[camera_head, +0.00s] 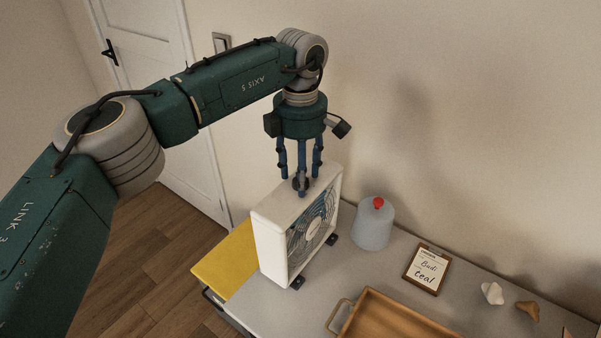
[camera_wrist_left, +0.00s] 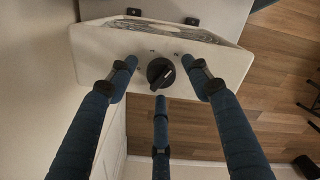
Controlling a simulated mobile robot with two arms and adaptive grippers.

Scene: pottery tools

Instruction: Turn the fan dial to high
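The white box fan (camera_head: 275,235) stands upright at the left end of the grey table, its round grille facing right. Its black dial (camera_wrist_left: 160,73) is on the top face, between small marks I cannot read. My left gripper (camera_head: 299,168) points straight down over the fan top. Its three blue fingers are spread around the dial, with gaps between them and the knob in the wrist view. In the head view they partly hide the dial. My right gripper is not in view.
A grey rounded container with a red knob (camera_head: 374,224) stands right of the fan. A yellow panel (camera_head: 222,262) is left of the fan. The wall is close behind.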

